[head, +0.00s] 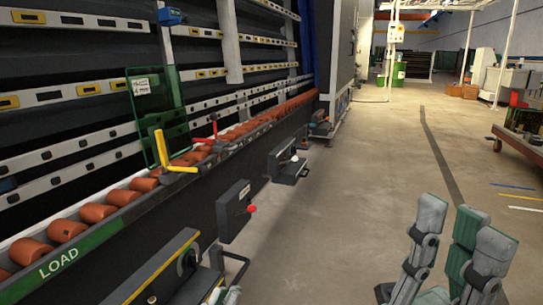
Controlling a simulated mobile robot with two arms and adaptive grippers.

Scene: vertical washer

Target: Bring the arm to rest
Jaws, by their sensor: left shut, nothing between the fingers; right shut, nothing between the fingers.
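My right gripper (452,232) stands upright in the lower right of the head view, its grey-green fingers pointing up over bare floor. It is shut with nothing held, and touches nothing that I can see.
Control boxes (234,210) and a bracket (287,165) stick out from the washer front. Yellow and red levers (172,160) stand by a green panel (158,105). A red cart (520,140) is at the right edge. The concrete floor (350,190) between is clear.

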